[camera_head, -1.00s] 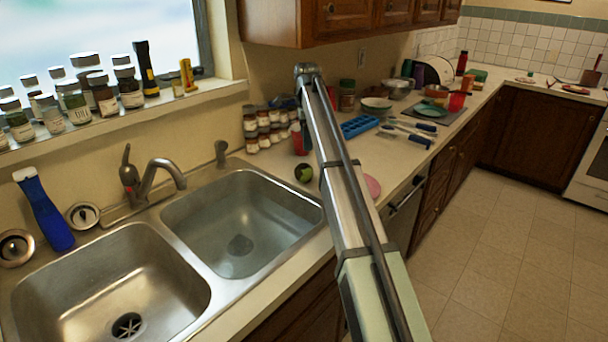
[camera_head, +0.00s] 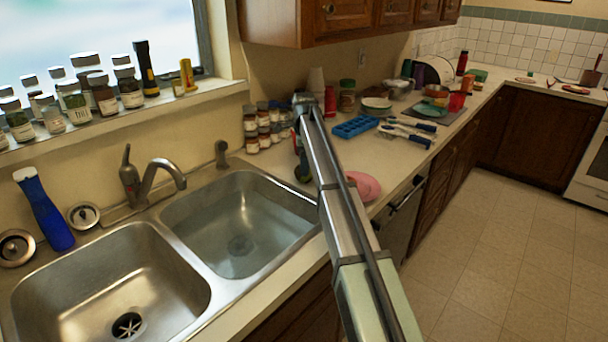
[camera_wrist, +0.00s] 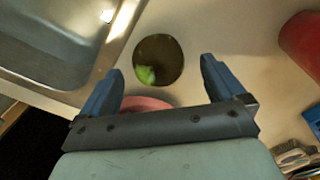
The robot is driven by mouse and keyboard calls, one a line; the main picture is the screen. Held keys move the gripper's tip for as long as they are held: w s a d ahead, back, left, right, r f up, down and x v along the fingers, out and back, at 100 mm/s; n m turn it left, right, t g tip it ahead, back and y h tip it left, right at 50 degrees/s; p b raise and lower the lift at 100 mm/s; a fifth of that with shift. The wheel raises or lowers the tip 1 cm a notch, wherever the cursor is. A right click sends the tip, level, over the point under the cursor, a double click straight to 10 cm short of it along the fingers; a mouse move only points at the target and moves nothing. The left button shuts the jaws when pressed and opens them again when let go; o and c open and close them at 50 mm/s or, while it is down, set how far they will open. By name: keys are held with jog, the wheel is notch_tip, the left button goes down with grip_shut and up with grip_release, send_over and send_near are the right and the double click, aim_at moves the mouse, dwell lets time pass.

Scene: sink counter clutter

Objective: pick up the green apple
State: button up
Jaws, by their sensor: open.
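The green apple (camera_wrist: 146,75) is the round thing on the counter in the wrist view, mostly dark with a bright green patch. In the head view it is largely hidden by my arm, with a dark part (camera_head: 302,174) showing beside the sink. My gripper (camera_wrist: 161,66) is open and empty in the wrist view. The apple appears between and a little beyond its two blue fingertips, with a gap on each side. I cannot tell the remaining height. My arm hides the gripper in the head view.
The double sink (camera_head: 240,215) lies left of the apple. A pink plate (camera_head: 364,186) is to the right, partly behind my gripper in the wrist view. A red object (camera_wrist: 305,42) stands at the wrist view's right. Spice jars (camera_head: 263,130) and a blue tray (camera_head: 355,127) are behind.

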aim_at(302, 179)
notch_tip(302, 179, down, 4)
jog(key=shift+s+f, duration=0.1)
jog(key=shift+f, duration=0.15)
jog(key=c, duration=1.2)
